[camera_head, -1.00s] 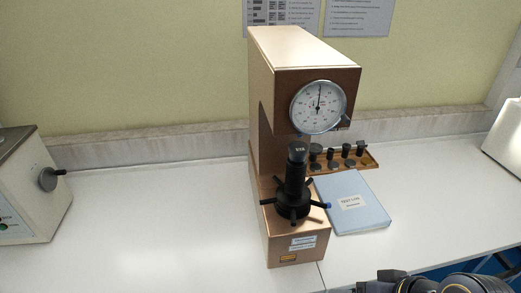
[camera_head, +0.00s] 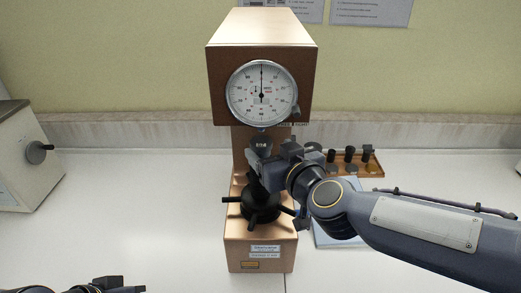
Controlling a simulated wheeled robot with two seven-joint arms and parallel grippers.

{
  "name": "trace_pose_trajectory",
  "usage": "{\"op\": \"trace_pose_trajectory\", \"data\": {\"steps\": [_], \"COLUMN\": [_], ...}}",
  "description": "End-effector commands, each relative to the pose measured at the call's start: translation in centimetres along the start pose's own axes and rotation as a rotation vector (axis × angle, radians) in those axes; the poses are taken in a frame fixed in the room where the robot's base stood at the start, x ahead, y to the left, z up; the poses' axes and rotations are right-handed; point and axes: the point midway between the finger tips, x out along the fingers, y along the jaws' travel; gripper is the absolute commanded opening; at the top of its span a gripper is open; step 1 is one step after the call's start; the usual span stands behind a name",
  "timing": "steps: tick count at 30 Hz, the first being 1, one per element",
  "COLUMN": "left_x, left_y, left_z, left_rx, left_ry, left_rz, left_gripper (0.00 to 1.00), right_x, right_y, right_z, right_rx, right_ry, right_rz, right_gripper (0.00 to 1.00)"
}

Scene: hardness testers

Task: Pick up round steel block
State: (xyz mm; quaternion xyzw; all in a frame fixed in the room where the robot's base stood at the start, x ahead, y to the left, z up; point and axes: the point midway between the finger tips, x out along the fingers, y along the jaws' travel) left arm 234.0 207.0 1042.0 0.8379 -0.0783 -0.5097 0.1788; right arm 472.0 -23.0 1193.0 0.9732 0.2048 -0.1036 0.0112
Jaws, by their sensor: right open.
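The round steel block (camera_head: 260,142) is a small dark disc with pale marks on top. It sits on the spindle of the hardness tester (camera_head: 261,262), below the dial gauge (camera_head: 261,94). My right gripper (camera_head: 266,157) reaches in from the right with its fingers at the spindle top, close to the block. It is open. Whether the fingers touch the block cannot be told. My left gripper (camera_head: 112,287) shows only in part at the bottom left edge, and its jaws are unclear.
A wooden tray (camera_head: 376,166) with several dark parts stands behind my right arm. A blue booklet (camera_head: 322,238) is mostly hidden by that arm. The spindle's handwheel (camera_head: 260,207) has spokes sticking out. Another machine (camera_head: 18,170) stands at the left, with clear white table between.

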Motion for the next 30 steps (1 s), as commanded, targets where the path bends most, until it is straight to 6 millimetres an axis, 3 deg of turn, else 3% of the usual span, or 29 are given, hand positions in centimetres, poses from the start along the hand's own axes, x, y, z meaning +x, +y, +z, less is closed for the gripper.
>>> {"op": "trace_pose_trajectory", "data": {"steps": [18,27,30], "left_x": [0.7,0.7,0.7], "left_y": [-0.3,-0.3,-0.3], "left_z": [0.3,0.3,0.3], "left_rx": [0.0,0.0,0.0], "left_ry": [0.0,0.0,0.0], "left_rz": [0.0,0.0,0.0], "left_gripper": [0.0,0.0,0.0], "right_x": [7.8,8.4,8.4], "right_y": [0.1,0.1,0.1], "right_z": [0.2,0.1,0.1], "right_rx": [-0.016,-0.018,-0.017], "right_ry": [0.006,0.008,0.008], "right_rz": [0.025,0.024,0.024], "right_gripper": [0.72,0.72,0.61]}}
